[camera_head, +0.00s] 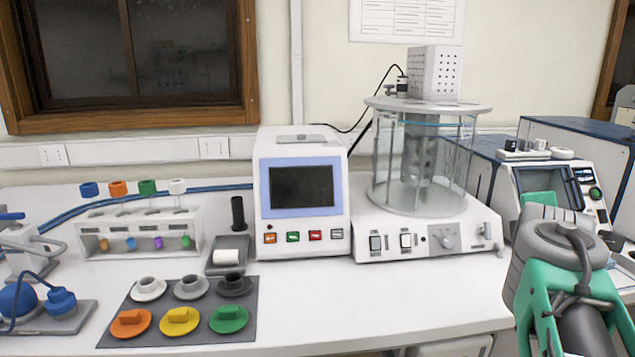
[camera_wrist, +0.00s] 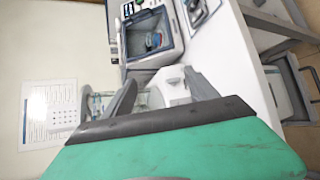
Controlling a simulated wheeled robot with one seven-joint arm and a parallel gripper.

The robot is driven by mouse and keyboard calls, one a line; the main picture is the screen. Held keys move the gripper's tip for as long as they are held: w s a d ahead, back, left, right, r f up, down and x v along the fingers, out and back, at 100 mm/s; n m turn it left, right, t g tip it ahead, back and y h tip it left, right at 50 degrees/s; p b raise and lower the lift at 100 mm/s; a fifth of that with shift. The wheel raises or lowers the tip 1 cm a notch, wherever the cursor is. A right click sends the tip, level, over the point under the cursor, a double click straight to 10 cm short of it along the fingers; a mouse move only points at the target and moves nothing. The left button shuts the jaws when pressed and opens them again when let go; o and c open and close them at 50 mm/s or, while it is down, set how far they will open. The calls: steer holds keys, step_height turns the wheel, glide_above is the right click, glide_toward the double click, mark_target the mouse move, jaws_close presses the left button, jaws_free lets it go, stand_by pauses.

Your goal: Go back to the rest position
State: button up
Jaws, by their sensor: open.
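My gripper (camera_wrist: 160,80) shows in the wrist view with its two dark fingers spread apart. Nothing is held between them. A pale grey and white machine part (camera_wrist: 170,88) lies behind the gap, apart from the fingers as far as I can tell. In the head view my grey and green arm stands at the right edge, in front of the blue and white machine (camera_head: 590,190). The fingers cannot be made out there.
The white bench (camera_head: 380,305) carries a viscosity bath with a glass cylinder (camera_head: 445,185), a screen unit (camera_head: 302,205), a rack (camera_head: 140,232) with coloured-top items, and a dark mat (camera_head: 190,345) with several cups and lids. The front middle is clear.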

steer(key=s+a+f+m+g+y+p, duration=0.2)
steer(key=a+f+m+y+p, duration=0.15)
steer(key=a, duration=0.45)
steer(key=s+a+f+m+g+y+p, duration=0.1)
steer(key=s+a+f+m+y+p, duration=0.15)
steer(key=a+p, duration=0.4)
steer(key=s+a+f+m+g+y+p, duration=0.1)
steer(key=a+f+m+g+y+p, duration=0.2)
steer(key=a, duration=0.6)
steer(key=s+a+f+m+g+p, duration=0.1)
steer(key=s+a+f+m+p, duration=0.2)
steer(key=s+a+f+m, duration=0.1)
steer(key=s+a+f, duration=0.1)
steer(key=s+a, duration=0.1)
steer(key=s, duration=0.1)
steer(key=shift+s+a+f+m, duration=0.15)
steer(key=shift+s+f+m, duration=0.1)
steer(key=shift+s+m, duration=0.1)
